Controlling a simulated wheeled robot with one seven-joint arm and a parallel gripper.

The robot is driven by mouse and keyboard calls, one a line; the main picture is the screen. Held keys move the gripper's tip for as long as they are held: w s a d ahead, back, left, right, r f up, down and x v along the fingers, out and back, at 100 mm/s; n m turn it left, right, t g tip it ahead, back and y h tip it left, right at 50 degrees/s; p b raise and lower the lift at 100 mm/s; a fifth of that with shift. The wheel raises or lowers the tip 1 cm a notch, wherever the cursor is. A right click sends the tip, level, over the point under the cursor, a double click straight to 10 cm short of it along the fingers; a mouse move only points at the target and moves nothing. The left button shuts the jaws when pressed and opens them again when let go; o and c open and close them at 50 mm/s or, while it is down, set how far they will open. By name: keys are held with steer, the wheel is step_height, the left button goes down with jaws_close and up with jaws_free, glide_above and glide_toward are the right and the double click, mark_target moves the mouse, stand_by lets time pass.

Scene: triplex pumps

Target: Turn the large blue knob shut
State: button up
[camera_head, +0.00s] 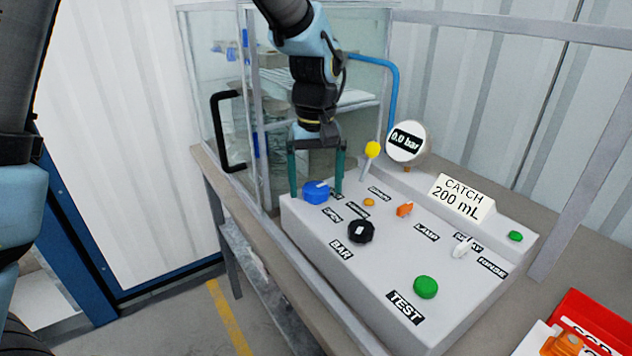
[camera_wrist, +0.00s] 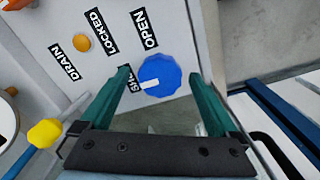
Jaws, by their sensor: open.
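The large blue knob (camera_head: 316,192) sits at the left back corner of the grey control panel (camera_head: 330,225). It also shows in the wrist view (camera_wrist: 160,75), with a white pointer mark at its lower left. The mark lies beside a label that is partly hidden by a finger; the OPEN label stands above the knob. My gripper (camera_head: 316,190) is open, with its green fingers reaching down on either side of the knob. In the wrist view the gripper (camera_wrist: 160,95) has one finger left and one right of the knob, with gaps visible. No contact with the knob can be seen.
A yellow-topped lever (camera_head: 372,150) stands just right of my gripper. A black knob (camera_head: 361,231), an orange switch (camera_head: 404,209) and a green button (camera_head: 425,287) are on the panel. A glass enclosure (camera_head: 215,80) stands behind. A red box (camera_head: 595,325) lies at the lower right.

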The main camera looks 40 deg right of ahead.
mark_target(316, 188)
steer(key=shift+r, duration=0.1)
step_height(316, 188, up, 11)
steer(key=b, duration=0.1)
steer(key=shift+f+b, duration=0.2)
steer(key=shift+b, duration=0.2)
steer(key=shift+s, duration=0.1)
stand_by(0.3)
